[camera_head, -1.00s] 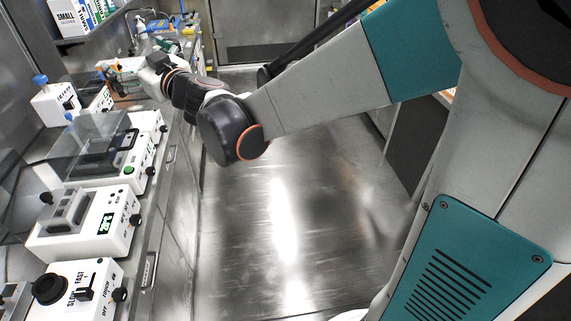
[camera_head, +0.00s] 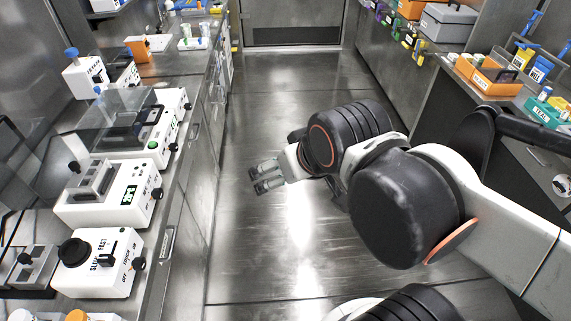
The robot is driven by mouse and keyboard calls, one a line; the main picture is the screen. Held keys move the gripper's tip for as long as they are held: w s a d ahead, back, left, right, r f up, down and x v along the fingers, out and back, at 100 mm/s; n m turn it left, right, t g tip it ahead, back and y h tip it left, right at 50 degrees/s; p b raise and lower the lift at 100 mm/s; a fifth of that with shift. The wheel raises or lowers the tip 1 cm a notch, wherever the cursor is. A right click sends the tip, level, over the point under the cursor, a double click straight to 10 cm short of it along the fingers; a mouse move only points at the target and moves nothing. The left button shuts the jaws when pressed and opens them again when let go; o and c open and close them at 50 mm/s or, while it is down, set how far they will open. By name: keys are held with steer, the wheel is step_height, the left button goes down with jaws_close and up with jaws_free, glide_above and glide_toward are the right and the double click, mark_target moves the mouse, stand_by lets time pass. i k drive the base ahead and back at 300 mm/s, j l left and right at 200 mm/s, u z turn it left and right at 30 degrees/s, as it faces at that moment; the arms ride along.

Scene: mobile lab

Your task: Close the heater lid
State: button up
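A white device (camera_head: 142,204) with a green-lit display and a grey block (camera_head: 94,183) on top stands on the left bench; it looks like the heater. A dark see-through panel (camera_head: 30,150) stands raised behind it on the left, with a black knob (camera_head: 73,167) near its edge; it looks like an open lid, though its hinge is not clear. My gripper (camera_head: 262,178) is over the aisle floor, right of the bench and well apart from the heater. Its two fingers point left with a gap between them, and nothing shows in it.
A white device with a smoky clear cover (camera_head: 125,110) stands behind the heater. A white dial device (camera_head: 104,262) stands in front of it. The aisle floor (camera_head: 240,240) is clear. The right bench holds orange bins (camera_head: 490,75) and a teal rack (camera_head: 545,112).

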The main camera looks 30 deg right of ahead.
mark_target(15, 194)
steer(key=u, duration=1.25)
